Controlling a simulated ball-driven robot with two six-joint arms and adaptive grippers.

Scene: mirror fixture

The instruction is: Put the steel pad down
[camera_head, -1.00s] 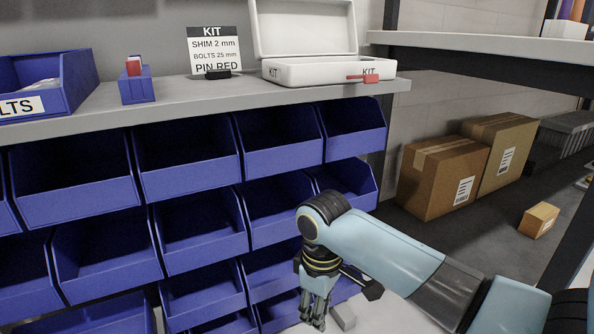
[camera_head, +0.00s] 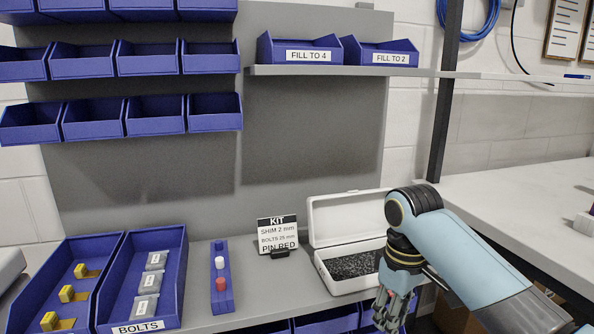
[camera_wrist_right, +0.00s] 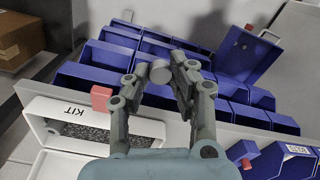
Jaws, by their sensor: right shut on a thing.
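My right gripper (camera_head: 391,318) is in front of the open white kit case (camera_head: 330,222), near the front edge of the grey bench. In the right wrist view its two fingers (camera_wrist_right: 160,82) are closed around a small, round-faced grey piece, the steel pad (camera_wrist_right: 160,71). The pad is at the fingertips, with blue bins behind it. The case also shows in the wrist view (camera_wrist_right: 70,112), left of the fingers. Its inside holds dark speckled foam (camera_head: 352,265). In the head view the pad is hidden or too small to tell. My left gripper is not in view.
A KIT card (camera_head: 277,233) stands left of the case. Left of it are a blue pin block (camera_head: 222,300) with white and red pins, and a BOLTS tray (camera_head: 172,242) with grey packets. Blue bins (camera_head: 211,112) hang above.

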